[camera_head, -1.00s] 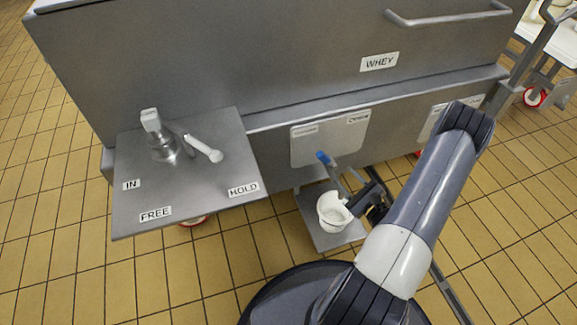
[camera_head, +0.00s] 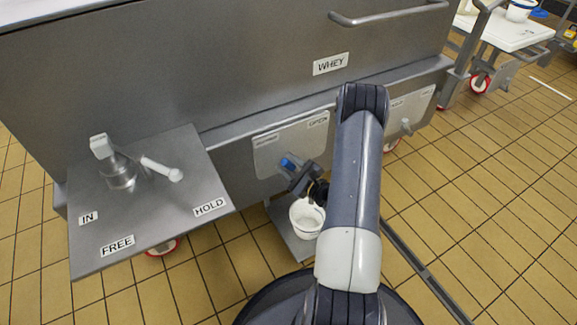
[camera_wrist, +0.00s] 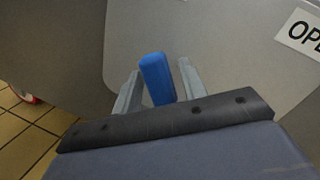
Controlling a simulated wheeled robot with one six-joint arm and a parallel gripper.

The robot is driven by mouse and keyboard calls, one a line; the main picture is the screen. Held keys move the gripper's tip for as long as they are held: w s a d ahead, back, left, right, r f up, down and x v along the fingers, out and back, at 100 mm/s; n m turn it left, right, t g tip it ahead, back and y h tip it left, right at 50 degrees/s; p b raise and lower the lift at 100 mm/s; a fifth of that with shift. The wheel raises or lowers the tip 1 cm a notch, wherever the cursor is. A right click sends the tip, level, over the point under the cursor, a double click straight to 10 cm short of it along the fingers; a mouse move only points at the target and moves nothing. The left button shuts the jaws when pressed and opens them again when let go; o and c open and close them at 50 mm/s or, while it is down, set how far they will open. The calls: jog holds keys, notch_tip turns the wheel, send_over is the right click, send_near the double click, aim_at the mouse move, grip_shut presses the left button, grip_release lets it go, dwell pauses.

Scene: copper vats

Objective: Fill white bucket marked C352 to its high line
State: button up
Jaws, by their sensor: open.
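A white bucket (camera_head: 306,217) stands on a low grey shelf under the steel vat. No marking or fill line on it can be read. My gripper (camera_head: 287,164) is above and left of the bucket, in front of a plate on the vat. In the wrist view my gripper (camera_wrist: 160,84) is open, with one finger on each side of a blue handle (camera_wrist: 157,79). The handle stands between the fingers, with gaps showing on both sides. The blue handle also shows in the head view (camera_head: 288,162). The valve spout below is hidden by my arm.
The vat (camera_head: 200,70) has a WHEY label (camera_head: 331,64). A steel panel (camera_head: 150,215) on the left carries a lever (camera_head: 161,169) and IN, FREE and HOLD labels. A second valve plate (camera_head: 400,112) is on the right. A white-topped cart (camera_head: 500,32) stands behind right.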

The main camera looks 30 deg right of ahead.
grip_shut()
dwell(0.5)
